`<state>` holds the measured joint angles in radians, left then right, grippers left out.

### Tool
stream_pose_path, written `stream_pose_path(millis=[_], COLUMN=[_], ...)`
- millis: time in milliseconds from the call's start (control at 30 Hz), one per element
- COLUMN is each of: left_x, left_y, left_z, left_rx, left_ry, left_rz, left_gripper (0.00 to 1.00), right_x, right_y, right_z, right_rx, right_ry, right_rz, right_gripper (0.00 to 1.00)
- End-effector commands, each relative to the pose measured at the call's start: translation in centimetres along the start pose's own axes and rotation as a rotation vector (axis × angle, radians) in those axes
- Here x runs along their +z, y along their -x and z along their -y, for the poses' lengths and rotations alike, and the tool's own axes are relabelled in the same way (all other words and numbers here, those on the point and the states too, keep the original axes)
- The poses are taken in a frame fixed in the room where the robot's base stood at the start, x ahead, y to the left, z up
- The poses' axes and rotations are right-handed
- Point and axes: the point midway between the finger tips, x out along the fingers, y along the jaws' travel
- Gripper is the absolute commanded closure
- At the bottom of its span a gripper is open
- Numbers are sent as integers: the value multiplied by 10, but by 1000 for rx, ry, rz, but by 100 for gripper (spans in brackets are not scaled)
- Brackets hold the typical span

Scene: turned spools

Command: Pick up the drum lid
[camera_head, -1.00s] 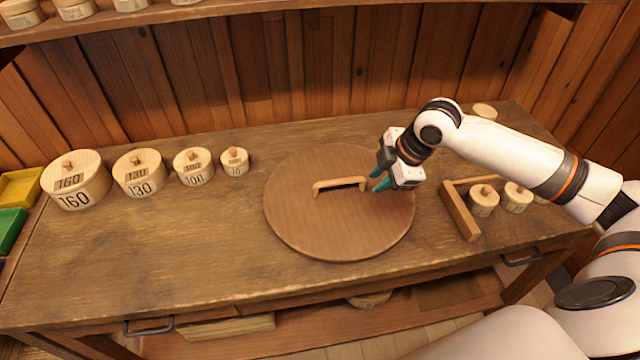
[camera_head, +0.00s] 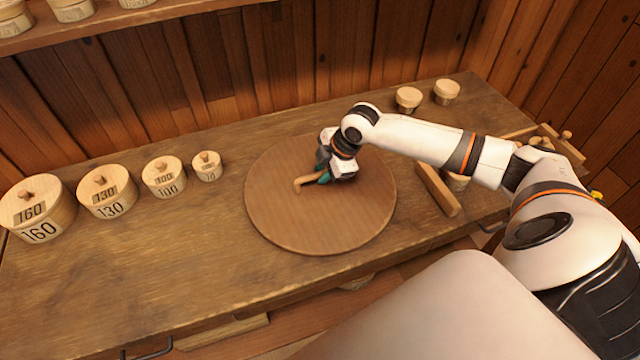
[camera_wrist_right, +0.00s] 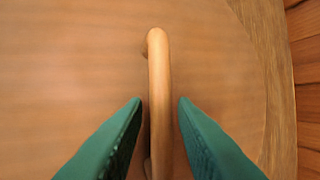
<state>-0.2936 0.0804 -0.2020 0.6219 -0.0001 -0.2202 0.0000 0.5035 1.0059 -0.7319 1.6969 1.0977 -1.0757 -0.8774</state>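The drum lid (camera_head: 320,225) is a large round brown wooden disc lying flat on the workbench. Its light wooden bar handle (camera_head: 300,184) stands on top, with its left end showing in the head view and the rest hidden by my gripper. My right gripper (camera_head: 324,177) is down at the handle. In the right wrist view, its two teal fingers (camera_wrist_right: 160,103) are open on either side of the handle (camera_wrist_right: 159,75), with small gaps to it. The lid's surface (camera_wrist_right: 70,70) fills most of that view. My left gripper is not in view.
Lidded round boxes marked 160 (camera_head: 38,208), 130 (camera_head: 106,190) and 100 (camera_head: 163,176), plus a smaller one (camera_head: 207,166), stand left of the lid. A wooden tray (camera_head: 437,190) lies right, partly behind my arm. Two small pots (camera_head: 408,98) stand at the back right.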

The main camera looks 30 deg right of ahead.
Motion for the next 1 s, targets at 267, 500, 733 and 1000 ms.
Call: stream_pose_path(millis=[267, 500, 733, 1000], left_x=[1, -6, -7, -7], left_y=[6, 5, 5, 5], left_z=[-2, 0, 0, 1], left_rx=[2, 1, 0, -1], left_ry=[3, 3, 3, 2], left_rz=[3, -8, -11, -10], left_gripper=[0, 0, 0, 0], right_x=[0, 0, 0, 0], right_y=[-22, -22, -22, -22], right_z=[0, 0, 0, 0], right_rx=[0, 0, 0, 0], right_ry=[1, 1, 0, -1], right_rz=[0, 0, 0, 0], right_gripper=[75, 88, 100, 100])
